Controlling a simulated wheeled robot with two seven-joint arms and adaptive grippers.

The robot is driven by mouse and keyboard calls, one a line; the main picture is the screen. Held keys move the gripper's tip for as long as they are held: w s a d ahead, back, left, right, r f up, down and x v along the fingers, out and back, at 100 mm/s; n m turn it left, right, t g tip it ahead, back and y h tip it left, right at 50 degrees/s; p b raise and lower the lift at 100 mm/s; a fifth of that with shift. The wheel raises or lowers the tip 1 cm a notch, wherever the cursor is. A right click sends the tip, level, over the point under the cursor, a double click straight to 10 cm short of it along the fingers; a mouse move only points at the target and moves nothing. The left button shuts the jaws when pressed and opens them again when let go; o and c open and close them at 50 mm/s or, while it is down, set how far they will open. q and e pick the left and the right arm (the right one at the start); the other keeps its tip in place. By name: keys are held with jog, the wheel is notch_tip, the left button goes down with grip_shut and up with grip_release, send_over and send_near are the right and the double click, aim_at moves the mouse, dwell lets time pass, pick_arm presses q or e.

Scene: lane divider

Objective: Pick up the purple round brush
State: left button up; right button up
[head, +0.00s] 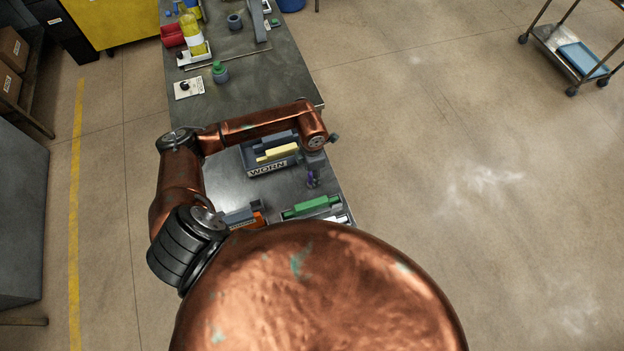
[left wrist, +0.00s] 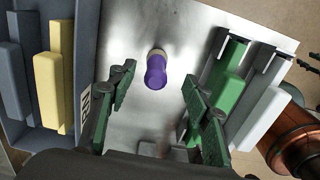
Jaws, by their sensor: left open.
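The purple round brush (left wrist: 156,70) stands on the metal table (left wrist: 190,20) in the left wrist view, with a pale tan top end. Nothing is between the fingers. My right gripper is in neither view.
A grey bin marked WORN (head: 267,170) holds yellow and grey blocks beside the brush. On the other side a rack holds a green block (head: 305,207) and a white one. Bare metal surrounds the brush. Bottles and parts stand farther along the table.

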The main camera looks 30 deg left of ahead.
pick_arm(q)
jog(key=shift+w+f, duration=0.1)
jog(key=shift+f, duration=0.7)
jog(key=f, duration=0.1)
jog(key=f+p, duration=0.1)
jog(key=f, duration=0.1)
jog(key=shift+w+a+f, duration=0.1)
jog(key=shift+w+f, duration=0.1)
jog(key=shift+f, duration=0.1)
jog(key=shift+f+p, duration=0.3)
jog(key=shift+f, duration=0.25)
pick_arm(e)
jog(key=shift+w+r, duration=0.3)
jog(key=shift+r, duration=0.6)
pick_arm(q)
jog(key=shift+c, duration=0.5)
jog(key=shift+c, duration=0.7)
grip_shut()
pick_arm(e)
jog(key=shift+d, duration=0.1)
